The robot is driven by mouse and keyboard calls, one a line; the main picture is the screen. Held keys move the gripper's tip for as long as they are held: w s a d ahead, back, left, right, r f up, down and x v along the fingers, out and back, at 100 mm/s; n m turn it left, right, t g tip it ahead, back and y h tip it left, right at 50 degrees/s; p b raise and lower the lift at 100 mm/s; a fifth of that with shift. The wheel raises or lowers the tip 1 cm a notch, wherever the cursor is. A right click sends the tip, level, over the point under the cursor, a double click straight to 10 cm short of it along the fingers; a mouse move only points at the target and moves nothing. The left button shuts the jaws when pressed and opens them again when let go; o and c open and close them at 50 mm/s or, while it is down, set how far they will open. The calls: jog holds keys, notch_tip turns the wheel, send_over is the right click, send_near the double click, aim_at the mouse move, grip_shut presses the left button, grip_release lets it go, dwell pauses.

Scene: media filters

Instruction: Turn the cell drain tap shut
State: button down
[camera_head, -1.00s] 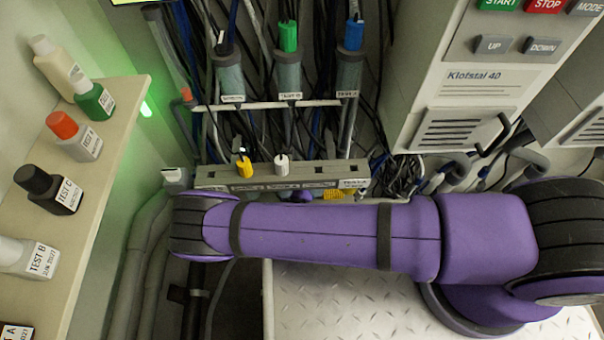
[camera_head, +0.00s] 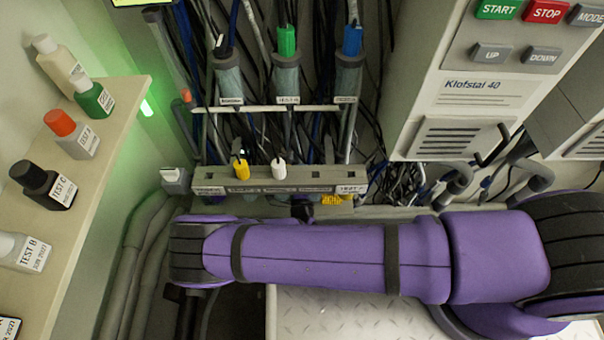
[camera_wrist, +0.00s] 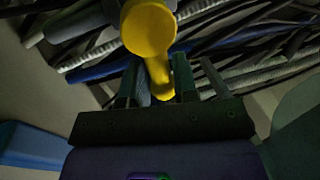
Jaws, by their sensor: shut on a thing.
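A yellow tap handle (camera_wrist: 150,28) fills the top middle of the wrist view. It has a round head and a narrow lever that runs down between my fingers. My gripper (camera_wrist: 160,78) is shut on this lever, with one finger on each side. In the head view my purple arm hides the gripper and the held handle. A yellow-topped fitting (camera_head: 240,168) and a white-topped fitting (camera_head: 278,168) stand on the grey rack bar; I cannot tell whether either is the held handle. No label is readable on the held handle.
Three filter tubes with dark, green (camera_head: 287,40) and blue (camera_head: 352,40) tops stand behind the rack bar (camera_head: 300,175). A shelf of bottles (camera_head: 110,130) is on the left, a Klofstal 40 unit (camera_head: 470,105) on the right. Cables and pipes crowd the back.

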jog(key=shift+r+n, duration=0.1)
jog(key=shift+n, duration=0.3)
jog(key=c, duration=0.9)
grip_release()
